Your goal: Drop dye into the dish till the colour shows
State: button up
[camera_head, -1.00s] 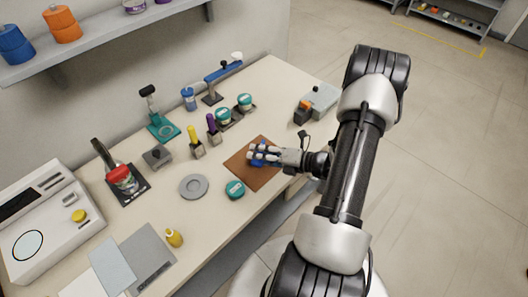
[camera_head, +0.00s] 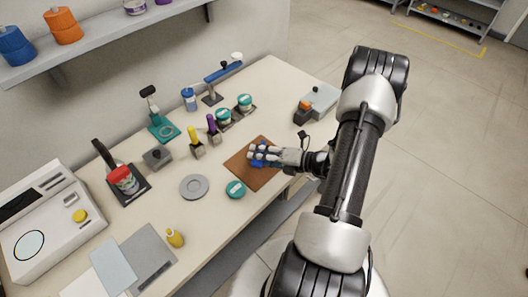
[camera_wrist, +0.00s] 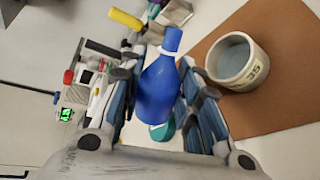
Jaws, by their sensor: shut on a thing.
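My gripper (camera_wrist: 160,95) is shut on a blue dropper bottle (camera_wrist: 158,90) with a pale collar and a narrow blue end, in the wrist view. The dish (camera_wrist: 238,61), a round pale pot marked 35, stands on the brown mat (camera_wrist: 275,25) to the right of the bottle. The bottle and dish look apart in this view. The dish's contents look dull grey-blue. In the head view my gripper (camera_head: 264,154) is over the mat (camera_head: 240,170) with a bit of blue between its fingers, and the dish cannot be made out there.
A teal lid-like disc (camera_head: 235,189) and a grey round plate (camera_head: 193,187) lie left of the mat. Yellow (camera_head: 194,137) and purple (camera_head: 212,126) handled tools stand behind it. A grey box (camera_head: 320,98) is at the right.

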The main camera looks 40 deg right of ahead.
jog(key=shift+r+m+g+y+p, duration=0.35)
jog(key=shift+m+p, duration=0.15)
jog(key=shift+p, duration=0.5)
dwell(1.1)
jog(key=shift+f, duration=0.1)
dwell(0.5)
